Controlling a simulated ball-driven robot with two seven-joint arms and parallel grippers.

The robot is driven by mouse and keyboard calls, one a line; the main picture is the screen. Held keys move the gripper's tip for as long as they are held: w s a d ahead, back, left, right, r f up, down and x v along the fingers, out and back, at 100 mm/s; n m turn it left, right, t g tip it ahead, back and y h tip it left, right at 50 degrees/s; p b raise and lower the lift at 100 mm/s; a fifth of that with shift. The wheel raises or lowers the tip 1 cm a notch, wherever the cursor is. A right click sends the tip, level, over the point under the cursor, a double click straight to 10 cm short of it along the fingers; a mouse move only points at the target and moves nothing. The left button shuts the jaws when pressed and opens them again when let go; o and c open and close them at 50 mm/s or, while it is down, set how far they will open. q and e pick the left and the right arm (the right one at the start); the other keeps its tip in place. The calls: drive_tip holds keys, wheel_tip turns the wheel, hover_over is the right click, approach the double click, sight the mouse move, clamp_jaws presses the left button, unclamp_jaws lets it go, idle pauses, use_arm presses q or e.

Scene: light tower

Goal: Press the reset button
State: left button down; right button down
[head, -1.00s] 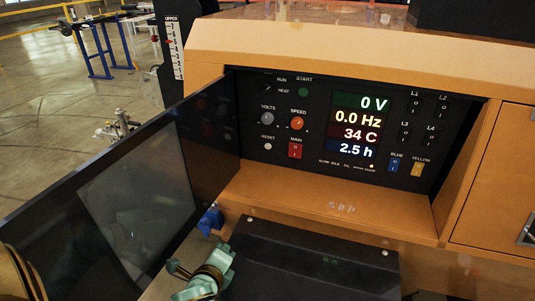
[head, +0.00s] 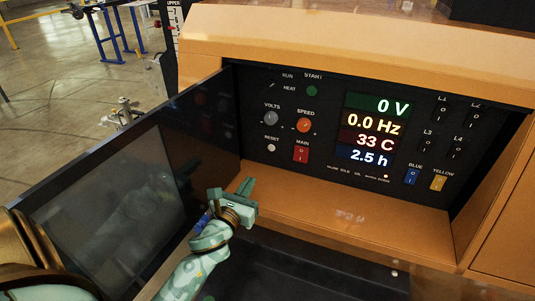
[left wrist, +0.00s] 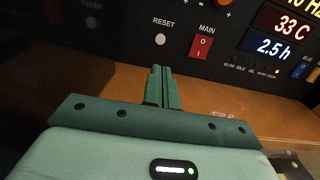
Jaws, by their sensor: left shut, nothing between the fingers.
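The reset button (head: 270,148) is a small round white button under the label RESET, at the lower left of the black control panel (head: 330,177). It also shows in the left wrist view (left wrist: 160,39), just above and beyond the fingertips. My left gripper (head: 249,184) is green, shut and empty. It is in front of and below the button, over the orange ledge, apart from the panel. In the left wrist view its closed fingers (left wrist: 158,72) point up towards the button. My right gripper is not in view.
The red MAIN switch (head: 301,153) is right of the button, with the orange SPEED knob (head: 304,125) above. An open dark door (head: 110,190) stands on the left, close to my left arm. The orange ledge (head: 350,205) is clear on the right. A lit display (head: 375,127) shows readings.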

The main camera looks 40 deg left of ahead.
sight(271, 148)
use_arm(q)
drive_tip(key=b+x, duration=0.2)
drive_tip(key=x, duration=1.1)
drive_tip(key=shift+w+a+f+b, duration=0.1)
drive_tip(key=shift+w+f+b, duration=0.1)
drive_tip(key=shift+b, duration=0.15)
drive_tip(key=shift+w+a+r, duration=0.1)
drive_tip(key=shift+w+r, duration=0.05)
drive_tip(key=shift+w, duration=0.1)
